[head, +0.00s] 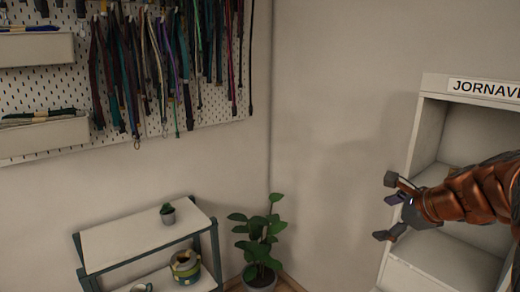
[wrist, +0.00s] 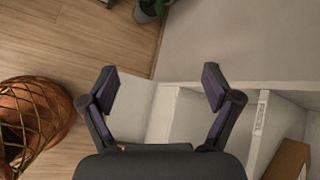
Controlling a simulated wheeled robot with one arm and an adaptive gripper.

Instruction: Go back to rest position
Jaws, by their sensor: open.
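My gripper (head: 390,208) is at the right of the head view, in front of a white shelf unit (head: 428,125) with a sign reading "JORNAV" and more that is cut off. Its two fingers are spread apart with nothing between them. The wrist view also shows my gripper (wrist: 160,95) open and empty, above the front of the white shelf unit (wrist: 188,118). My arm reaches in from the right edge of the head view.
A pegboard (head: 205,118) with many hanging cords is on the left wall. A small shelf rack (head: 130,240) and a potted plant (head: 258,240) stand below. A cardboard box (wrist: 288,160) sits in the shelf unit. Wooden floor (wrist: 90,40) is clear at upper left.

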